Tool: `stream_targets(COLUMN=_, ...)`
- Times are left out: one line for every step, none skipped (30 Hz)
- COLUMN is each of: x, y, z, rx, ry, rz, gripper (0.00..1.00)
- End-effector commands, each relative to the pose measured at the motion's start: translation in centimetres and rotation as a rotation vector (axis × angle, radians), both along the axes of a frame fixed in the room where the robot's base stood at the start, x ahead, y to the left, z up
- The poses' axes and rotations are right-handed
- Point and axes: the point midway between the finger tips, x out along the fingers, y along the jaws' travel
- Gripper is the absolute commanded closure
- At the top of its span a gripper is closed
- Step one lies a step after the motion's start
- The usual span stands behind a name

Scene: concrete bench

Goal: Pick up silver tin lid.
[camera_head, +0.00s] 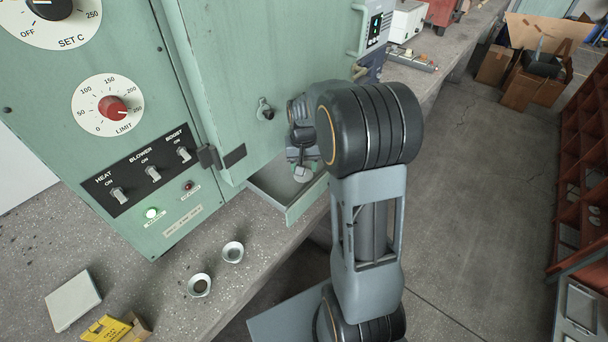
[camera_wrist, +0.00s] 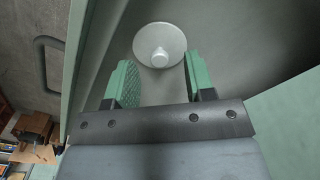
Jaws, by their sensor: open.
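The silver tin lid (camera_wrist: 160,45) is a round, pale grey disc with a small knob in its middle. In the wrist view it lies just past my open fingertips, roughly centred between them. My gripper (camera_wrist: 160,78) has two green-padded jaws spread apart, with nothing between them. In the head view the lid (camera_head: 303,174) shows as a small pale disc below my gripper (camera_head: 302,158), partly covered by it. It appears to be inside the green open-topped compartment (camera_head: 290,207) at the cabinet's door. I cannot tell whether a jaw touches the lid.
The green oven cabinet (camera_head: 150,90) and its open door (camera_head: 235,80) stand close beside my arm. Two small metal cups (camera_head: 199,285), a pale square block (camera_head: 73,300) and a yellow box (camera_head: 106,328) sit on the concrete bench (camera_head: 175,265). Open floor lies right.

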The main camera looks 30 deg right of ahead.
Motion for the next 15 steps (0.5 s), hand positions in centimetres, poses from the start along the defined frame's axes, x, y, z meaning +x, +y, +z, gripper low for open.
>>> stream_targets(x=0.0, y=0.0, z=-0.7, rx=0.001, ry=0.003, rz=0.000, gripper=0.51)
stream_targets(x=0.0, y=0.0, z=-1.0, rx=0.001, ry=0.002, rz=0.000, gripper=0.51)
stream_targets(x=0.0, y=0.0, z=-1.3, rx=0.000, ry=0.001, rz=0.000, gripper=0.51)
stream_targets(x=0.0, y=0.0, z=-1.5, rx=0.001, ry=0.002, rz=0.000, gripper=0.51)
stream_targets(x=0.0, y=0.0, z=-1.7, rx=0.001, ry=0.002, rz=0.000, gripper=0.51)
stream_targets(x=0.0, y=0.0, z=-1.8, rx=0.001, ry=0.002, rz=0.000, gripper=0.51)
stream_targets(x=0.0, y=0.0, z=-1.9, rx=0.000, ry=0.001, rz=0.000, gripper=0.51)
stream_targets(x=0.0, y=0.0, z=-1.9, rx=0.000, ry=0.001, rz=0.000, gripper=0.51)
stream_targets(x=0.0, y=0.0, z=-1.9, rx=0.000, ry=0.000, rz=0.001, gripper=0.51)
stream_targets(x=0.0, y=0.0, z=-1.9, rx=0.000, ry=0.000, rz=0.001, gripper=0.51)
stream_targets(x=0.0, y=0.0, z=-1.9, rx=0.000, ry=0.000, rz=0.001, gripper=0.51)
stream_targets(x=0.0, y=0.0, z=-1.9, rx=0.000, ry=0.000, rz=0.001, gripper=0.51)
stream_targets(x=0.0, y=0.0, z=-1.9, rx=0.000, ry=0.000, rz=0.001, gripper=0.51)
stream_targets(x=0.0, y=0.0, z=-1.9, rx=0.000, ry=0.000, rz=0.001, gripper=0.52)
stream_targets(x=0.0, y=0.0, z=-1.9, rx=0.000, ry=0.000, rz=0.001, gripper=0.55)
